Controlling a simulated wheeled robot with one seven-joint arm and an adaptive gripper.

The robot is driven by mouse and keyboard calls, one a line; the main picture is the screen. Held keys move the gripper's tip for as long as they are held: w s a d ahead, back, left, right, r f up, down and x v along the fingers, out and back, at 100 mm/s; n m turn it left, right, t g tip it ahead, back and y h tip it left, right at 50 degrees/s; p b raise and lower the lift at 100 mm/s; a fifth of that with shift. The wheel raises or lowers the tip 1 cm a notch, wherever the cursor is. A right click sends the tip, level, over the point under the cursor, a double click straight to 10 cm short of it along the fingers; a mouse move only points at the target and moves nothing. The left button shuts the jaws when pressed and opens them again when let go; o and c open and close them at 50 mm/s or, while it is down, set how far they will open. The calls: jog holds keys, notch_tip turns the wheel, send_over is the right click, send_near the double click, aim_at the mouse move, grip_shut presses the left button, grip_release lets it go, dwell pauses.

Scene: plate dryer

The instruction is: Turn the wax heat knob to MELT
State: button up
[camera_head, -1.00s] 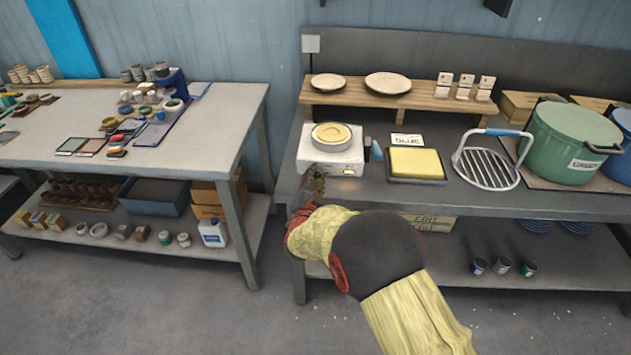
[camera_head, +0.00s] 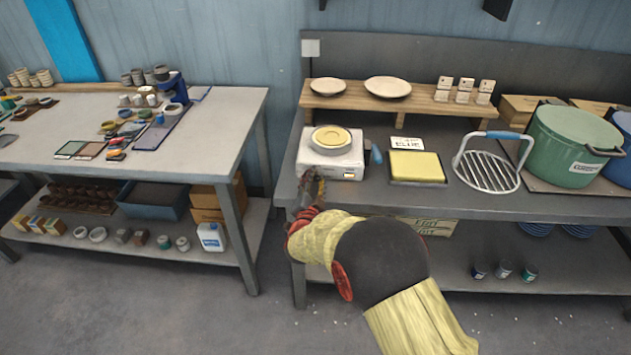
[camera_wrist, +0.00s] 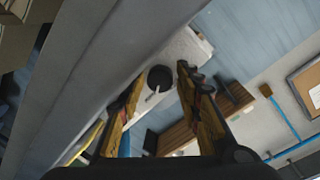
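The wax heater (camera_head: 308,157) is a white box with a round pan of yellow wax (camera_head: 332,138) on top, near the left front of the right-hand bench. In the wrist view, its dark round knob (camera_wrist: 160,77) has a pale pointer line and sits on the white front face (camera_wrist: 183,52). My gripper (camera_head: 315,180) is at the bench's front edge, just below and in front of the heater. In the wrist view, the fingers of my gripper (camera_wrist: 160,80) are spread on either side of the knob, with visible gaps. The knob's markings cannot be read.
A wire rack (camera_head: 487,170) and green pot (camera_head: 570,145) are farther right. A wooden riser (camera_head: 400,101) stands behind. Another bench is left, across a gap.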

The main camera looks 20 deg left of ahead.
jog(key=shift+o, duration=0.8)
jog(key=v, duration=0.8)
